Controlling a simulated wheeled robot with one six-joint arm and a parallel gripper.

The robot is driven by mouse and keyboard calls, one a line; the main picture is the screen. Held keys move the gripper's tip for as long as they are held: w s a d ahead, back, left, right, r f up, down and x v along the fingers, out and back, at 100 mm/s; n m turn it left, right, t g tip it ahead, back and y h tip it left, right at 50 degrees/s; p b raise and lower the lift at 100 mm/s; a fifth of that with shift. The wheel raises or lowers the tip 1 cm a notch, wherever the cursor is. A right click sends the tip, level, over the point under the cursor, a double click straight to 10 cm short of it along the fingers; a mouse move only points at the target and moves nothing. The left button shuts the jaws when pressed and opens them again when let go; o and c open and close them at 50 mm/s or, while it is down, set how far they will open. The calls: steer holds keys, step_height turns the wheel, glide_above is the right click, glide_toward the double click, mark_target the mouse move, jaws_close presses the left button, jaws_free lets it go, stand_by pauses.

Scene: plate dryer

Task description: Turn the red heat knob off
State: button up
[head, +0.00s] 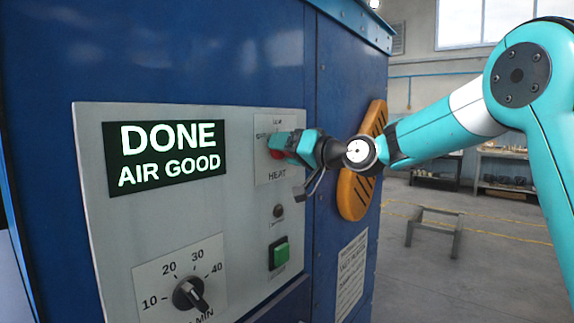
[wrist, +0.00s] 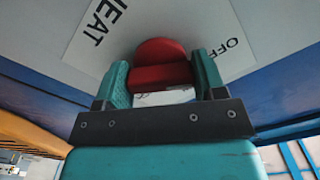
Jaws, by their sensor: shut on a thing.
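The red heat knob (head: 275,154) sits on a white plate marked HEAT on the grey control panel, mostly hidden by my gripper in the head view. In the wrist view the red knob (wrist: 160,64) stands between the two teal fingers, with OFF lettering to its right and HEAT to its upper left. My gripper (head: 280,144) reaches in from the right and is shut on the knob; it also shows in the wrist view (wrist: 163,80). I cannot tell exactly which mark the knob points to.
A lit display (head: 167,157) reads DONE, AIR GOOD. Below are a black timer knob (head: 189,292), a small round dark fitting (head: 278,211) and a green button (head: 279,253). An orange slotted part (head: 354,190) stands out on the blue cabinet near my wrist.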

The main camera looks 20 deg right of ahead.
steer(key=shift+n+b, duration=0.35)
steer(key=shift+n, duration=0.05)
steer(key=o, duration=0.9)
steer(key=b+v, duration=0.4)
steer(key=v, duration=1.3)
steer(key=shift+s+d, duration=0.15)
